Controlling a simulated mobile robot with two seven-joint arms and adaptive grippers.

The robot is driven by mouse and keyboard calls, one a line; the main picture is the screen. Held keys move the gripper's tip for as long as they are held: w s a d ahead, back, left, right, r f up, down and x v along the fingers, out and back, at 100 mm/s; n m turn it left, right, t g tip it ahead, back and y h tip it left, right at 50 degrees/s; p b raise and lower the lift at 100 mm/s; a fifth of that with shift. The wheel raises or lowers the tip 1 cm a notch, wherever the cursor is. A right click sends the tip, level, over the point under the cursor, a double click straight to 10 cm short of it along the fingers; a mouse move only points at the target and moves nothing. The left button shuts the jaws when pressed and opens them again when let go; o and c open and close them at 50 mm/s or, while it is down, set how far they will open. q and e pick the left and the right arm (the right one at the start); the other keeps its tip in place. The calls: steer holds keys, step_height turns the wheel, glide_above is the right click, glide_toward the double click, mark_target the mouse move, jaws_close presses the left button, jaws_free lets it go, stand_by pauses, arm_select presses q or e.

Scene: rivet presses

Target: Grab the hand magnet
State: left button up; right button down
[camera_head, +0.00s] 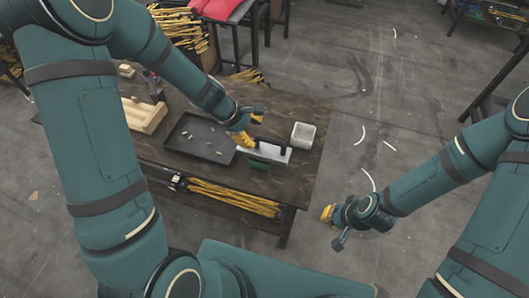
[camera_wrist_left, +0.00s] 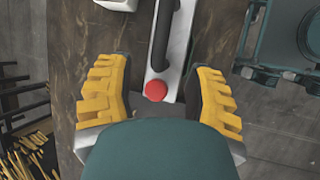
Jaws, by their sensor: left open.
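The hand magnet (camera_head: 273,152) is a pale metal bar with a black handle, lying near the front edge of the dark table. In the left wrist view the magnet (camera_wrist_left: 180,45) shows its black handle and a red round button at its near end. My left gripper (camera_head: 249,129) is open at the magnet's left end. In the wrist view its yellow fingers (camera_wrist_left: 158,80) stand apart on either side of the button end, with visible gaps. My right gripper (camera_head: 327,214) is off the table's right side, away from the magnet; its finger opening is unclear.
A black tray (camera_head: 176,149) with several small pieces lies left of the magnet. A white container (camera_head: 303,135) stands to its right. A green item (camera_head: 259,165) sits just in front. A wooden block (camera_head: 146,116) lies further left. Floor right of the table is open.

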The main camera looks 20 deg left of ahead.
mark_target(262, 138)
arm_select(q)
steer(key=shift+b+x, duration=1.05)
steer(key=shift+x, duration=2)
steer(key=shift+d+r, duration=0.15)
steer(key=shift+r, duration=0.05)
steer(key=shift+o, duration=0.3)
jaws_close()
